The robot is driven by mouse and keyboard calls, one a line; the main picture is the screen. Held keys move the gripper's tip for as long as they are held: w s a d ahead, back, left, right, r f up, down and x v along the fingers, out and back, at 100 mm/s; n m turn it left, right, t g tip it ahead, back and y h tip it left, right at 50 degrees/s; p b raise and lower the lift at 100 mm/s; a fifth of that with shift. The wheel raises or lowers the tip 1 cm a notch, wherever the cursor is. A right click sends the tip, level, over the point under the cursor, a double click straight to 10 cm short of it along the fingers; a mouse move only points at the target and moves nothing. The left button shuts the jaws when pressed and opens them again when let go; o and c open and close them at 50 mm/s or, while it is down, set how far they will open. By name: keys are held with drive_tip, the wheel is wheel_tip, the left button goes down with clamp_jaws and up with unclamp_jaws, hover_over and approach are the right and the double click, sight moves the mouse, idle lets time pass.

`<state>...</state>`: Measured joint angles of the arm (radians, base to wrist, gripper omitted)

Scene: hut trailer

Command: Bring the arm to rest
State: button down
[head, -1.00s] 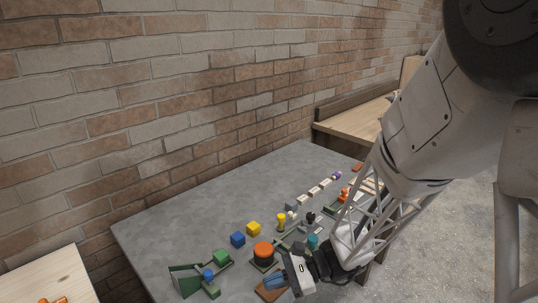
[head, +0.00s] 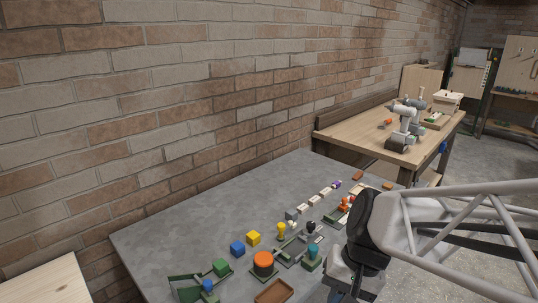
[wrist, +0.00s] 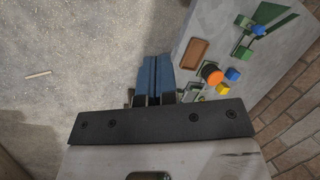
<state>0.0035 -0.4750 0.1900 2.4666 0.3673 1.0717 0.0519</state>
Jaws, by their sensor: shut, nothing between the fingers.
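My gripper (wrist: 157,80) shows in the wrist view as two blue fingers side by side, shut with nothing between them. It hangs over the speckled floor, just beside the edge of the grey table (wrist: 190,38). In the head view my arm comes in from the right, and its wrist is at the table's near right edge. The fingers are mostly cut off or hidden there. The brown tray (head: 273,291) on the table is empty and apart from my gripper.
On the grey table stand an orange-topped round button (head: 263,260), a blue cube (head: 237,248), a yellow cube (head: 253,238), a green block (head: 221,267) and several small parts. A wooden bench (head: 350,133) with a drill is behind. The table's left part is clear.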

drive_tip(key=s+d+r+n+t+h, duration=0.2)
drive_tip(key=d+r+t+h, duration=0.1)
drive_tip(key=d+r, duration=0.3)
drive_tip(key=shift+s+r+n+h, duration=0.15)
drive_tip(key=shift+s+n+h, duration=0.15)
drive_tip(key=shift+s+h, duration=0.15)
